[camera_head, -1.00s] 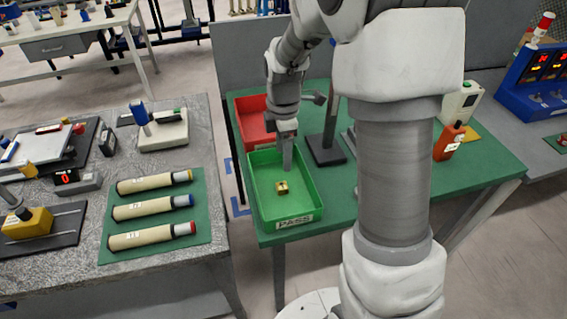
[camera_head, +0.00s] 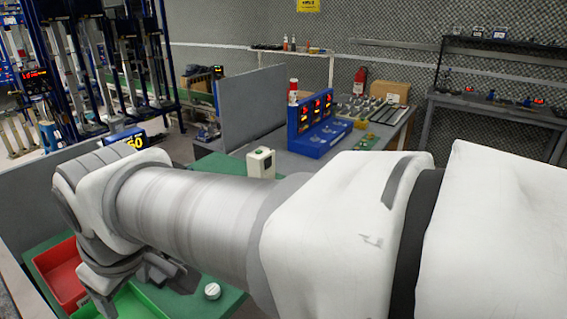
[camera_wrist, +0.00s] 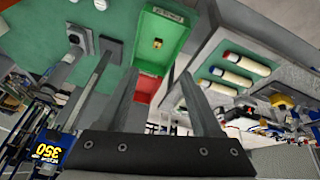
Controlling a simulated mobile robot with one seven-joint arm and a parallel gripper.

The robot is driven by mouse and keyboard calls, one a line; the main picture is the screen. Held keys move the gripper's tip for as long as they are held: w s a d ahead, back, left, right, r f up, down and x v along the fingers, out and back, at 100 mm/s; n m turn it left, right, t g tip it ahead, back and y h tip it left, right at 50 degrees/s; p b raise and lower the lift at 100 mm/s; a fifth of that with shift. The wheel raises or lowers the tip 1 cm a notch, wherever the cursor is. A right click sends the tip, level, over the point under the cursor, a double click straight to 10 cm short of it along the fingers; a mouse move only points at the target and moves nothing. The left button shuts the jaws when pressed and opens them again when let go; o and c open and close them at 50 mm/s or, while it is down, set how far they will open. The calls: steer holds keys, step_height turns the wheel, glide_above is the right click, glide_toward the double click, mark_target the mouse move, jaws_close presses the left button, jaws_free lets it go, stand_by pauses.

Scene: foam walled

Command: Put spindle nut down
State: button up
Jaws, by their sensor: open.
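The brass-coloured spindle nut (camera_wrist: 157,43) lies on the floor of the green tray (camera_wrist: 178,28) in the wrist view. My gripper (camera_wrist: 145,68) is open, with its fingers spread and nothing between them. It is apart from the nut. In the head view, only part of the green tray (camera_head: 128,304) shows at the bottom left; the nut is out of sight there, and my arm crosses the picture.
A red tray (camera_head: 62,277) adjoins the green one on the green table (camera_head: 222,183). A blue box with red displays (camera_head: 318,133) stands behind on a grey bench. In the wrist view, several cream cylinders (camera_wrist: 240,62) lie to the right.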

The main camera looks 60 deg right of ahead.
steer(key=shift+s+m+t, duration=0.4)
steer(key=shift+s+m, duration=0.95)
steer(key=shift+m, duration=0.05)
stand_by(0.3)
